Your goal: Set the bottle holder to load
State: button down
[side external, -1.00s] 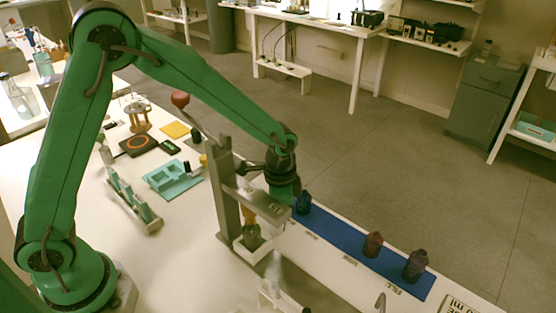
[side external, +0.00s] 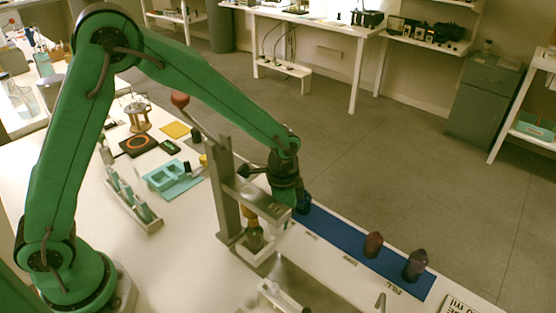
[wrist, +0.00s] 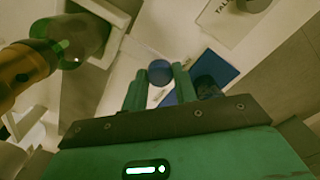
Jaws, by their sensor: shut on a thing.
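My gripper (wrist: 161,80) has its two green fingers shut on a round blue knob (wrist: 160,71) in the wrist view. In the side view my gripper (side external: 286,204) is low behind the metal stand, and its fingertips are hidden. The white bottle holder (side external: 258,263) is at the foot of the stand, with a gold-topped bottle (side external: 254,239) upright in it. The bottle's greenish glass (wrist: 78,38) is at the upper left of the wrist view. Whether the knob joins the holder is not clear.
The metal stand (side external: 226,195) rises beside the holder. A white rack (side external: 131,208) and a teal tray (side external: 172,180) are at left.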

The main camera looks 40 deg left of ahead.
jog(key=d, duration=1.7)
jog(key=shift+d, duration=0.15)
jog(key=c, duration=1.1)
grip_release()
jog(key=shift+r, duration=0.15)
jog(key=shift+r, duration=3.8)
